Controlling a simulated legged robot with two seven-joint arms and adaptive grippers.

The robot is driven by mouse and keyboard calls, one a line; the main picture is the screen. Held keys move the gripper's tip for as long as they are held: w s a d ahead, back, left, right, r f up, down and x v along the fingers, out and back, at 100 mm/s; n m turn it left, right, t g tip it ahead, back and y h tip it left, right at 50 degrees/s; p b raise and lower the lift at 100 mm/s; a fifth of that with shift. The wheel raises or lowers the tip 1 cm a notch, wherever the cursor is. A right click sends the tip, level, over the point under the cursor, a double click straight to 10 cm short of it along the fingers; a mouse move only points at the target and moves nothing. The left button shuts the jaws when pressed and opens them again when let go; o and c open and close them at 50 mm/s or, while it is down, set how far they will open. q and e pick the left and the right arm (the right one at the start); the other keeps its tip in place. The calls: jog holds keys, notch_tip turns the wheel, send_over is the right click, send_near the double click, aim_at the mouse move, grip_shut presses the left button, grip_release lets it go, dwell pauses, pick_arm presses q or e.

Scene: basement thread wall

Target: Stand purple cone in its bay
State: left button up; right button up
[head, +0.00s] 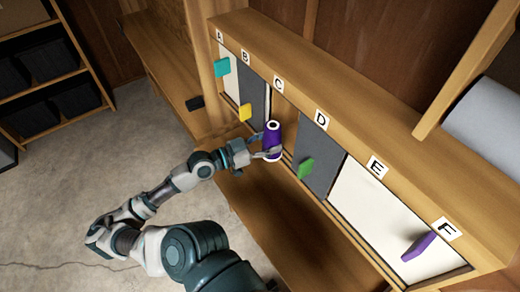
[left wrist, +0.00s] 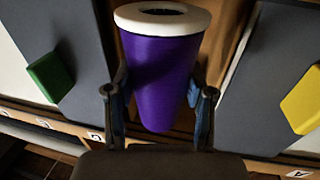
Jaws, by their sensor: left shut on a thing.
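The purple cone (head: 273,141) is a thread cone with pale ends, roughly upright in the head view. My left gripper (head: 268,150) is shut on it, one finger on each side, in front of the opening under label C (head: 278,84). The left wrist view shows the purple cone (left wrist: 162,75) between the two fingers (left wrist: 160,98), with its wide pale rim towards the top of the picture. That opening has a bare wooden interior (head: 287,113). I cannot tell whether the cone's base touches the shelf. My right gripper is not in view.
A dark panel with a yellow handle (head: 245,112) borders the opening on the left; one with a green handle (head: 306,168) borders it on the right. Pale panels carry a teal handle (head: 222,67) and a purple handle (head: 418,246). A wooden ledge (head: 290,225) runs below.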

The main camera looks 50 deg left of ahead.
pick_arm(q)
jog(key=w+p, duration=0.2)
jog(key=w, duration=0.1)
jog(key=w+p, duration=0.2)
jog(key=shift+w+a+r+p, duration=0.15)
jog(key=shift+w+r+p, duration=0.05)
jog(key=shift+w+p, duration=0.2)
jog(key=p+x, duration=0.1)
jog(key=x, duration=0.4)
jog(key=shift+w+a+f+p, duration=0.1)
jog(key=shift+a+f+p, duration=0.05)
jog(key=shift+p, duration=0.25)
jog(key=shift+f+b, duration=0.65)
jog(key=shift+f, duration=0.05)
jog(key=shift+a+f, duration=0.1)
jog(key=shift+a, duration=0.05)
jog(key=o, duration=1.3)
jog(key=shift+o, duration=0.2)
jog(key=shift+c, duration=0.4)
